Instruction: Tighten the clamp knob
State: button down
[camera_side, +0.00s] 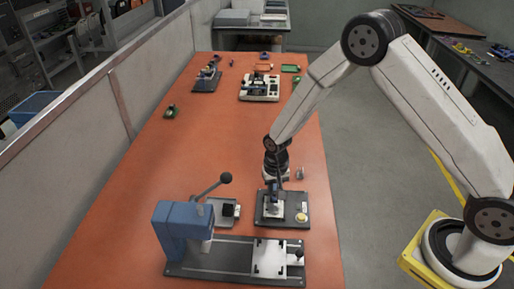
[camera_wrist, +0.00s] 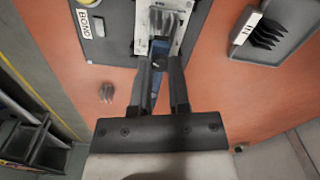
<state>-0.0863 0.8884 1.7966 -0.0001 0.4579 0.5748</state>
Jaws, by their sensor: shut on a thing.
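My gripper (camera_side: 274,184) reaches down over the dark base plate (camera_side: 267,220) with a pale metal fixture (camera_side: 273,210) on it. In the wrist view, the gripper's two dark fingers (camera_wrist: 160,68) are closed around a narrow blue piece (camera_wrist: 157,82) at the near end of the pale fixture (camera_wrist: 166,25). Whether the blue piece rests in the fixture is hidden by the fingers. A small dark knob (camera_side: 299,254) sits at the right end of the long front jig (camera_side: 225,258), apart from my gripper. I cannot tell whether it is the clamp knob.
A blue lever press (camera_side: 182,232) with a black-ended handle (camera_side: 225,178) stands front left. A small grey tray (camera_side: 222,212) is left of the plate. Other fixtures (camera_side: 260,88) stand at the back. The middle left of the orange table (camera_side: 190,145) is clear.

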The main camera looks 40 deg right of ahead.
jog(key=m, duration=0.4)
jog(key=shift+r+m, duration=0.1)
jog(key=shift+m, duration=0.2)
jog(key=m, duration=0.5)
jog(key=shift+w, duration=0.1)
jog(key=c, duration=0.6)
grip_release()
jog(key=shift+r, duration=3.9)
